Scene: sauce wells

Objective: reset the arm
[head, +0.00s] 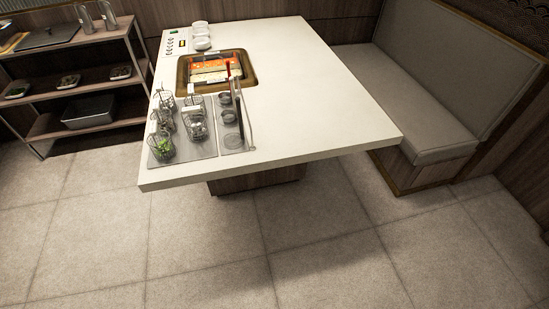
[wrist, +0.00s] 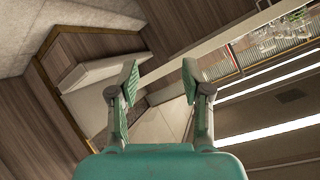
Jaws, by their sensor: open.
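My gripper (wrist: 160,82) shows in the wrist view, with its two green-padded fingers apart and nothing between them. It is clear of every surface, and the wrist view is strongly tilted, with bench, wall and ceiling lights behind the fingers. My arm and gripper do not show in the head view.
A white table (head: 330,100) holds a sunken two-part pot (head: 209,72), a tray of wire baskets (head: 195,119), small dark wells (head: 229,117) and stacked white dishes (head: 201,36). A shelf unit (head: 92,76) stands left, a cushioned bench (head: 425,95) right. The front floor is clear.

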